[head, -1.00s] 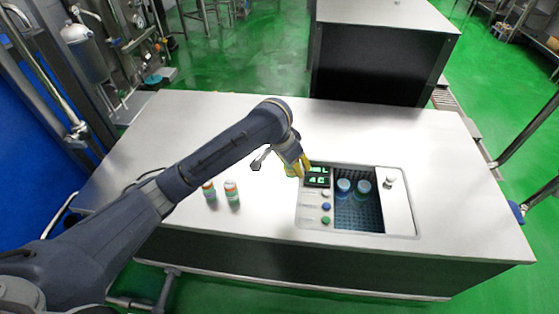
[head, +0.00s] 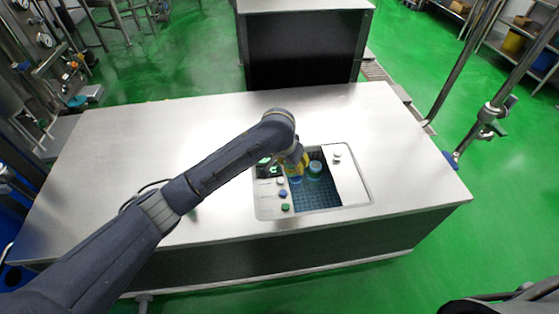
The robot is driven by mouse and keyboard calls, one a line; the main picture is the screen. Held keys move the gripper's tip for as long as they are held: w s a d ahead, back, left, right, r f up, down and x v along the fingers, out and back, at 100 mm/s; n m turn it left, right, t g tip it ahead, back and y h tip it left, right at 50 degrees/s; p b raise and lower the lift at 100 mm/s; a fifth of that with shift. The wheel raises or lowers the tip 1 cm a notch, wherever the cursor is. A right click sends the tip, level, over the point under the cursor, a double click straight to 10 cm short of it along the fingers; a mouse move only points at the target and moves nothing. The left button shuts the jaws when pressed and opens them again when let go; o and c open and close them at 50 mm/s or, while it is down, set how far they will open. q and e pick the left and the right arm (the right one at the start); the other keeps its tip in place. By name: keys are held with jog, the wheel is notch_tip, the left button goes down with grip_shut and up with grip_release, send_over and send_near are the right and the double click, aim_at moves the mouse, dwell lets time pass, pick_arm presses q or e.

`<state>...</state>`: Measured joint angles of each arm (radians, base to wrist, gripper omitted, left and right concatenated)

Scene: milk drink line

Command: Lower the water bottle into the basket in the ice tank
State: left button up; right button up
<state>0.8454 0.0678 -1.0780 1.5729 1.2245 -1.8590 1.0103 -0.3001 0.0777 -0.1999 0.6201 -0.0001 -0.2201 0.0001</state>
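The ice tank (head: 358,184) is set into the metal table, with a dark blue grid-like basket (head: 318,195) in its opening. A bottle with a light blue cap (head: 316,167) stands upright in the basket. A second blue bottle (head: 295,179) shows just left of it, partly covered by my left gripper. My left gripper (head: 301,162), with yellow fingers, is over the left part of the opening, at or just above that second bottle. I cannot tell whether it touches or holds it. My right gripper is out of view.
A panel with buttons (head: 283,193) and a green display lies left of the opening, partly behind my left arm. A white knob (head: 337,157) sits on the tank's right cover. The metal table (head: 180,125) is clear at the back and right.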

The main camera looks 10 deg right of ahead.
pick_arm(q)
jog(key=d+f, duration=0.4)
jog(key=d, duration=0.3)
jog(key=w+d+f, duration=0.1)
jog(key=d+f, duration=0.4)
jog(key=d, duration=0.3)
jog(key=shift+f, duration=0.25)
jog(key=shift+f, duration=0.1)
dwell(0.4)
